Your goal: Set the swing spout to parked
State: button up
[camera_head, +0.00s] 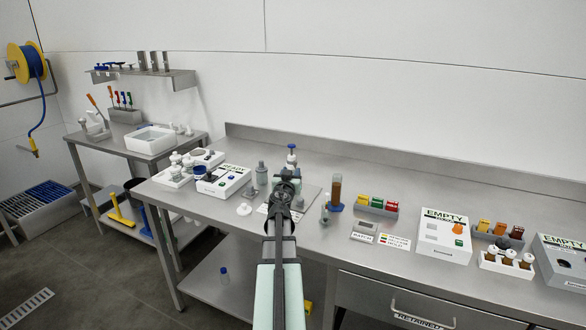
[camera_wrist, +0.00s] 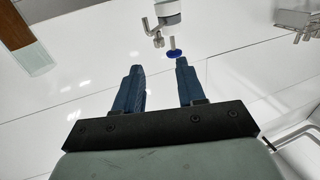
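A pale upright fitting (camera_wrist: 167,12) with a small grey hooked arm (camera_wrist: 149,26) and a blue disc (camera_wrist: 174,53) shows at the top of the wrist view. It looks like the blue-topped white fitting (camera_head: 291,158) just behind my gripper in the head view. I cannot tell for certain that it is the swing spout. My gripper (camera_wrist: 159,72) is open, its two blue fingers apart with nothing between them. The fitting lies beyond the fingertips, apart from them. In the head view my dark wrist hides the fingers and part of the bench there.
An amber cylinder (camera_head: 335,190) stands right of my wrist; it also shows in the wrist view (camera_wrist: 22,32). A grey bottle-like item (camera_head: 262,173) and a white labelled box (camera_head: 224,180) stand to the left. A white sink (camera_head: 150,139) is on the far left table.

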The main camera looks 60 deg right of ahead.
jog(key=v, duration=0.3)
jog(key=shift+s+a, duration=0.1)
jog(key=shift+a, duration=0.3)
jog(key=shift+c, duration=0.2)
jog(key=shift+c, duration=0.8)
jog(key=w+a+t, duration=0.1)
jog(key=w+a, duration=0.1)
jog(key=w, duration=0.2)
jog(key=w+a+n+t, duration=0.1)
jog(key=w+a, duration=0.1)
jog(key=w, duration=0.2)
jog(key=w+a+r+n+t+y, duration=0.1)
jog(key=w+a, duration=0.1)
jog(key=w, duration=0.3)
jog(key=shift+w, duration=0.1)
grip_shut()
jog(key=m+g+h, duration=0.1)
jog(key=m+g, duration=0.5)
jog(key=g, duration=0.3)
send_near(294, 163)
jog(key=shift+g, duration=0.4)
jog(key=d, duration=0.7)
jog(key=shift+s+f, duration=0.2)
jog(key=shift+s, duration=0.05)
